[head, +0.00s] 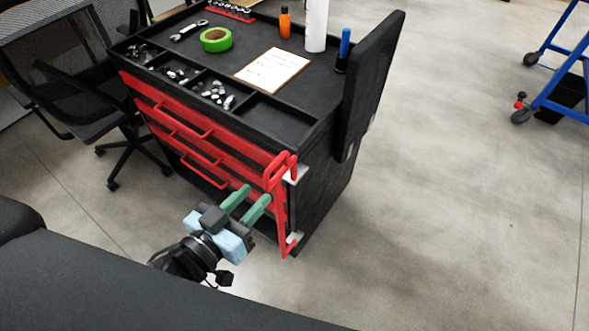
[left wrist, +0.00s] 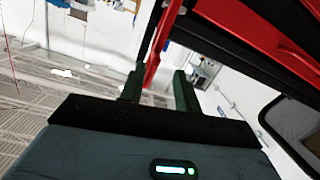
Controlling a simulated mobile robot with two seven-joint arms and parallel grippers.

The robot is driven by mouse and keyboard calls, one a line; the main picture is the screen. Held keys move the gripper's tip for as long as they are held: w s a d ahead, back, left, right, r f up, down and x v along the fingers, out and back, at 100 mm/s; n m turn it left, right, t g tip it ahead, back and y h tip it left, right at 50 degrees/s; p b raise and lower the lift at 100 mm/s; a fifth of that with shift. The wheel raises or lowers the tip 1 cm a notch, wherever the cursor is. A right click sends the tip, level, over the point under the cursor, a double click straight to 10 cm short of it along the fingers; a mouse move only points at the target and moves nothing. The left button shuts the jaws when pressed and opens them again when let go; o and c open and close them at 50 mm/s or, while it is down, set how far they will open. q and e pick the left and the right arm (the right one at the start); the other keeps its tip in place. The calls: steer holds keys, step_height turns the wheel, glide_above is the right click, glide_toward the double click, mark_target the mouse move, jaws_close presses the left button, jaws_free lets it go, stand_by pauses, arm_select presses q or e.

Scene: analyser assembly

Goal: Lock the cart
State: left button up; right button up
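The cart (head: 325,190) is black with red drawers (head: 205,135) on its front. A red locking bar (head: 281,215) runs upright at the cart's front right corner, with a looped red top and pale metal brackets (head: 297,174) beside it. My left gripper (head: 254,195) has green fingers, spread apart and empty, in front of the lower drawers, just left of the bar. In the left wrist view the open fingers (left wrist: 158,82) point toward a red bar (left wrist: 154,58), which appears between them. I cannot tell whether they touch it. My right gripper is not in view.
On the cart top are green tape (head: 216,39), a clipboard (head: 272,70), bottles and trays of small parts. A black panel (head: 370,85) rises at its right side. An office chair (head: 90,105) stands left. Floor to the right is clear up to a blue frame (head: 563,75).

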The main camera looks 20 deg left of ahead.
mark_target(266, 173)
arm_select(q)
steer(key=r, duration=0.2)
steer(key=d+t+b, duration=0.1)
steer(key=shift+w+r+h, duration=0.3)
steer(key=shift+r, duration=0.1)
steer(key=shift+w+r, duration=0.15)
steer(key=shift+r, duration=0.35)
steer(key=shift+w+d, duration=0.2)
steer(key=shift+w, duration=0.4)
steer(key=p+x, duration=0.1)
steer(key=x, duration=0.4)
steer(key=shift+w+r, duration=0.1)
steer(key=shift+w+d, duration=0.3)
steer(key=shift+w, duration=0.3)
jaws_close()
